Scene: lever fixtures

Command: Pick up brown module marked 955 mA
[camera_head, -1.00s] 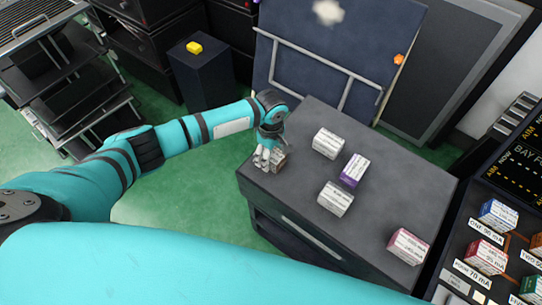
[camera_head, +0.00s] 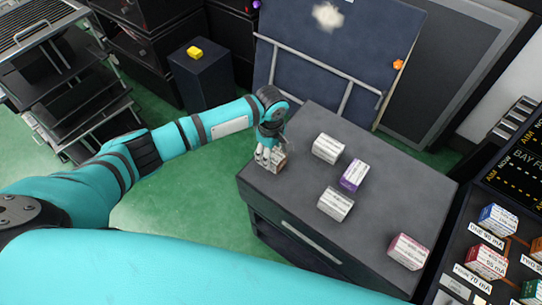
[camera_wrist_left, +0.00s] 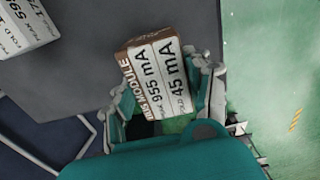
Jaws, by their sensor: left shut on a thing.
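The brown module (camera_wrist_left: 156,72) shows in the left wrist view, with white labels reading 955 mA and 45 mA. It sits between the two fingers of my left gripper (camera_wrist_left: 165,112), which is shut on it. In the head view the module (camera_head: 279,161) is partly hidden by my left gripper (camera_head: 267,156), at the left corner of the dark cabinet top (camera_head: 390,175). I cannot tell whether the module touches the top. My right gripper is in neither view.
A white module (camera_head: 328,148), a purple one (camera_head: 354,174), another white one (camera_head: 335,203) and a red-pink one (camera_head: 407,251) stand on the cabinet. A panel with coloured modules (camera_head: 486,261) is at the right. Green floor lies left of the cabinet.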

